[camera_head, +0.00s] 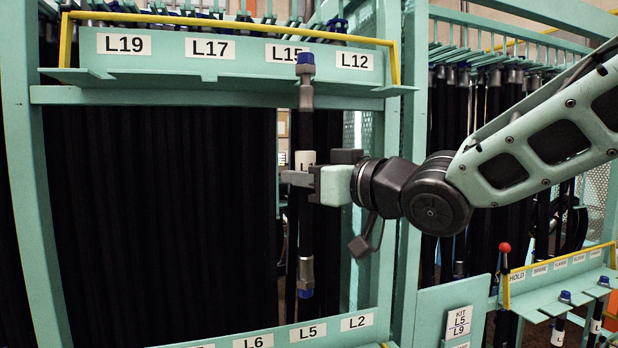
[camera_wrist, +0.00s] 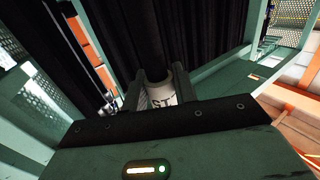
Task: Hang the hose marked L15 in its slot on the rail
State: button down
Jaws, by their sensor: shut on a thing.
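A black hose (camera_head: 305,225) with blue-capped metal fittings at both ends hangs upright in my gripper (camera_head: 300,178). My gripper is shut around it at a white label, mostly covered by the jaws; only an "L" shows. The hose's upper fitting (camera_head: 306,80) stands in front of the rail (camera_head: 240,60), overlapping the L15 plate (camera_head: 287,53). I cannot tell whether the fitting touches the rail or sits in a slot. In the wrist view the hose (camera_wrist: 148,50) runs up between the jaws, with part of the white label (camera_wrist: 161,95) showing.
A yellow bar (camera_head: 230,24) runs above the rail, beside plates L19, L17 and L12. Dense black hoses (camera_head: 160,190) hang at left. A lower rail (camera_head: 300,334) carries L6, L5 and L2. A HOLD rack (camera_head: 550,290) with short hoses stands at right.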

jog(key=shift+w+a+f, duration=0.1)
jog(key=shift+w+a, duration=0.1)
jog(key=shift+w, duration=0.45)
jog(key=shift+w+a+f, duration=0.1)
jog(key=shift+w+a, duration=0.1)
jog(key=shift+w, duration=0.4)
jog(key=shift+r, duration=0.1)
jog(key=c, duration=1)
grip_release()
jog(key=shift+c, duration=0.2)
jog(key=p+v, duration=0.1)
jog(key=v, duration=1.6)
jog(key=shift+s+d, duration=0.15)
jog(key=shift+d, duration=0.05)
